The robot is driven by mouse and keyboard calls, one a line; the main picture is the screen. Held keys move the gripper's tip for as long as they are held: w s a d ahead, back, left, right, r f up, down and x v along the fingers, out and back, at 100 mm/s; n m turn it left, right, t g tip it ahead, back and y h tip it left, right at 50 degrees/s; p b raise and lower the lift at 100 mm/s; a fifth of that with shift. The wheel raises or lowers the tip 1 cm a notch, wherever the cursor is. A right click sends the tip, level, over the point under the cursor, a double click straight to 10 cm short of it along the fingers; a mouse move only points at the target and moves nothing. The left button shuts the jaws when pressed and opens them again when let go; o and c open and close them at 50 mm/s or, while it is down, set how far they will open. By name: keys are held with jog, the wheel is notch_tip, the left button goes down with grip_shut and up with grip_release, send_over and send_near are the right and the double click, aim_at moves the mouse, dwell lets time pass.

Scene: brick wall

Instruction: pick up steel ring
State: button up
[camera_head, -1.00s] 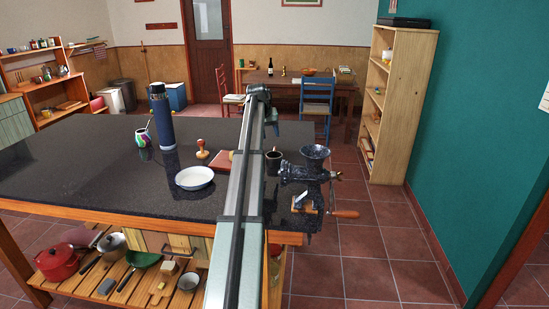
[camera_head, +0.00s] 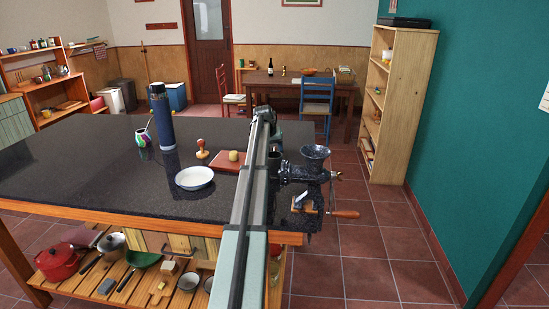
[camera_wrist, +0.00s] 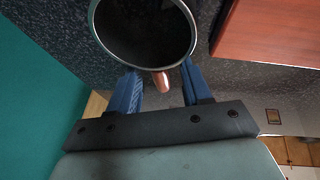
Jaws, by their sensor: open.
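A round grey metal rim with a dark inside (camera_wrist: 193,38) fills the top of the wrist view. I cannot tell whether it is the steel ring or the mouth of a cup. No separate steel ring stands out in the head view. My gripper (camera_wrist: 160,70) is open, its two blue fingers spread just below the rim in the picture; contact is unclear. A brownish rounded tip (camera_wrist: 161,82) shows between the fingers. In the head view my arm hides part of the counter and most of a dark cup-like thing (camera_head: 275,155).
A dark speckled meat grinder (camera_head: 314,170) with a wooden handle stands close right of my arm. A reddish board (camera_head: 226,165) with a yellowish lump (camera_head: 234,156) lies to the left, near a white dish (camera_head: 194,178), a wooden stamp (camera_head: 202,150) and a tall blue flask (camera_head: 161,118). The counter's left is clear.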

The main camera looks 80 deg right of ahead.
jog(key=shift+c, duration=0.3)
grip_shut()
dwell(0.3)
jog(key=shift+r, duration=0.55)
notch_tip(320, 180, up, 8)
jog(key=r, duration=0.1)
jog(key=w+a+r, duration=0.1)
jog(key=w, duration=1.6)
jog(key=shift+a+r, duration=0.3)
